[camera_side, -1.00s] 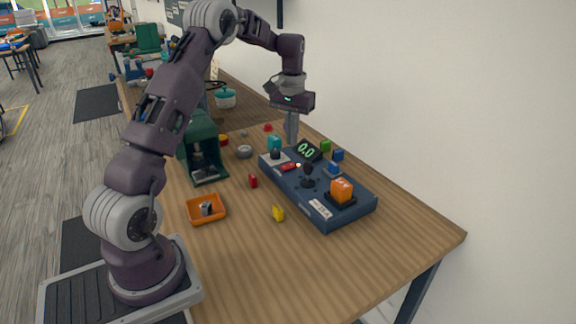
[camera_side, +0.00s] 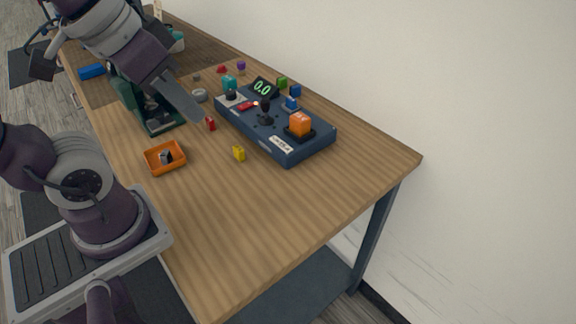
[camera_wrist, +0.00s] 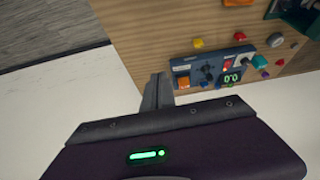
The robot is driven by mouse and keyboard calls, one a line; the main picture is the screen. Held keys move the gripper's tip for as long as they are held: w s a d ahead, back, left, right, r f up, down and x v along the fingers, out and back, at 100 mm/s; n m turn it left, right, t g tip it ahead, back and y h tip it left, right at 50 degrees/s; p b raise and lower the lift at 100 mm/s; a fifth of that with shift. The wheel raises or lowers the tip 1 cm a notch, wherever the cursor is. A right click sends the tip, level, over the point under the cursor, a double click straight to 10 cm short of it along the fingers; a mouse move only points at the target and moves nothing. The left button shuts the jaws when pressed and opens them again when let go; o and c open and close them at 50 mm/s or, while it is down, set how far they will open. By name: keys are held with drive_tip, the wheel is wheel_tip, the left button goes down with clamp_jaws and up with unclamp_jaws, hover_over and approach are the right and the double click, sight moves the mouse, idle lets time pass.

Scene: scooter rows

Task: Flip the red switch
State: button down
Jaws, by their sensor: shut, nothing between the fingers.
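The red switch (camera_side: 247,105) lies on the dark blue control panel (camera_side: 262,137), between a black knob and a black joystick, with a small light at its right end. In the wrist view the red switch (camera_wrist: 227,66) is small, on the panel (camera_wrist: 200,61) right of my fingers. Which way it is set cannot be told. My gripper (camera_side: 200,121) is shut and empty. In the side view it appears left of the panel; in the wrist view its fingertips (camera_wrist: 160,76) point toward the table left of the panel, apart from the switch.
The panel also carries a joystick (camera_side: 265,114), an orange cube (camera_side: 300,123) and a green-lit display (camera_side: 263,88). A red block (camera_side: 210,124), a yellow block (camera_side: 239,153) and an orange tray (camera_side: 150,161) lie nearby. A green machine (camera_side: 126,97) stands left. The front table is clear.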

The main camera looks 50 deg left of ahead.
drive_tip(key=w+a+r+g, duration=0.1)
drive_tip(key=w+a+r, duration=0.2)
drive_tip(key=w, duration=0.4)
drive_tip(key=g, duration=0.4)
hover_over(242, 107)
wheel_tip(242, 107, down, 9)
drive_tip(key=shift+f, duration=0.2)
wheel_tip(242, 107, down, 14)
